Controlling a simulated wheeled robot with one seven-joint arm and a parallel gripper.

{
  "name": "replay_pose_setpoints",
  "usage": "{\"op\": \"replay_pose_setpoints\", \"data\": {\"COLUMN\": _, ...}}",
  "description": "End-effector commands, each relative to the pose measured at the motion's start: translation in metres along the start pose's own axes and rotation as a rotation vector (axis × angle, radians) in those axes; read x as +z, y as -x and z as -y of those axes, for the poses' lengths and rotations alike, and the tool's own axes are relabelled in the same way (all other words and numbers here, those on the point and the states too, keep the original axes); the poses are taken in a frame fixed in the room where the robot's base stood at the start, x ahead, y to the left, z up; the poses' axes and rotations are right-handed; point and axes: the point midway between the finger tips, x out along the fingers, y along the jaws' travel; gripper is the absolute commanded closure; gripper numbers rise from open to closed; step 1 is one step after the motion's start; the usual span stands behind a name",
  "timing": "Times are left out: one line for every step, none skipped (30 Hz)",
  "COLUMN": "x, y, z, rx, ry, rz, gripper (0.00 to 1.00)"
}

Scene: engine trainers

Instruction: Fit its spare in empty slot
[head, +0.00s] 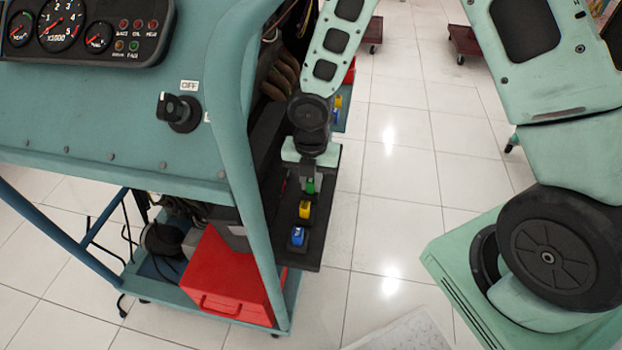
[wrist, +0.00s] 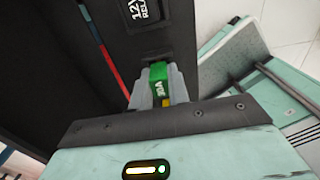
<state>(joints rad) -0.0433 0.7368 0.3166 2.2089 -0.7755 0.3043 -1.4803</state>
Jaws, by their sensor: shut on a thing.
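A green fuse (wrist: 160,76) with white lettering sits between the grey fingers of my gripper (wrist: 158,88) in the wrist view. My gripper is shut on it. In the head view the gripper (head: 309,178) points down over the black shelf (head: 318,248) on the side of the trainer, with the green fuse (head: 311,186) at its tips. A yellow fuse (head: 304,209) and a blue fuse (head: 298,236) stand in a row on the shelf, nearer than the green one. I cannot tell whether the green fuse touches the shelf. The empty slot cannot be made out.
The teal trainer frame (head: 235,150) rises close left of the gripper. A red toolbox (head: 228,275) stands on the lower deck. Tiled floor to the right is open.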

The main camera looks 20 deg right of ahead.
Motion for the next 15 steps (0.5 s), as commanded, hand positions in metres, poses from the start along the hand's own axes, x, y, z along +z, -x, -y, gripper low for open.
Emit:
{"op": "replay_pose_setpoints", "data": {"x": 0.0000, "y": -0.0012, "z": 0.0000, "rx": 0.000, "ry": 0.000, "rz": 0.000, "gripper": 1.00}}
{"op": "replay_pose_setpoints", "data": {"x": 0.0000, "y": -0.0008, "z": 0.0000, "rx": 0.000, "ry": 0.000, "rz": 0.000, "gripper": 1.00}}
{"op": "replay_pose_setpoints", "data": {"x": 0.0000, "y": -0.0008, "z": 0.0000, "rx": 0.000, "ry": 0.000, "rz": 0.000, "gripper": 1.00}}
{"op": "replay_pose_setpoints", "data": {"x": 0.0000, "y": -0.0009, "z": 0.0000, "rx": 0.000, "ry": 0.000, "rz": 0.000, "gripper": 1.00}}
{"op": "replay_pose_setpoints", "data": {"x": 0.0000, "y": -0.0009, "z": 0.0001, "rx": 0.000, "ry": 0.000, "rz": -0.001, "gripper": 1.00}}
{"op": "replay_pose_setpoints", "data": {"x": -0.0001, "y": -0.0010, "z": 0.0001, "rx": 0.000, "ry": 0.000, "rz": -0.001, "gripper": 1.00}}
{"op": "replay_pose_setpoints", "data": {"x": -0.0001, "y": -0.0011, "z": 0.0001, "rx": 0.000, "ry": 0.000, "rz": -0.001, "gripper": 0.80}}
{"op": "replay_pose_setpoints", "data": {"x": 0.0000, "y": -0.0011, "z": 0.0001, "rx": 0.000, "ry": 0.000, "rz": -0.001, "gripper": 0.72}}
{"op": "replay_pose_setpoints", "data": {"x": 0.0000, "y": -0.0012, "z": 0.0003, "rx": -0.001, "ry": 0.000, "rz": -0.001, "gripper": 0.60}}
{"op": "replay_pose_setpoints", "data": {"x": 0.0000, "y": -0.0013, "z": 0.0005, "rx": -0.001, "ry": 0.000, "rz": -0.001, "gripper": 0.57}}
{"op": "replay_pose_setpoints", "data": {"x": -0.0001, "y": -0.0013, "z": 0.0006, "rx": -0.001, "ry": 0.000, "rz": -0.001, "gripper": 0.57}}
{"op": "replay_pose_setpoints", "data": {"x": -0.0001, "y": -0.0013, "z": 0.0006, "rx": -0.001, "ry": 0.000, "rz": -0.001, "gripper": 0.57}}
{"op": "replay_pose_setpoints", "data": {"x": -0.0001, "y": -0.0012, "z": 0.0005, "rx": -0.001, "ry": 0.000, "rz": -0.001, "gripper": 0.57}}
{"op": "replay_pose_setpoints", "data": {"x": -0.0001, "y": -0.0012, "z": 0.0005, "rx": -0.001, "ry": 0.000, "rz": -0.001, "gripper": 0.57}}
{"op": "replay_pose_setpoints", "data": {"x": -0.0001, "y": -0.0011, "z": 0.0004, "rx": -0.001, "ry": 0.000, "rz": -0.001, "gripper": 0.57}}
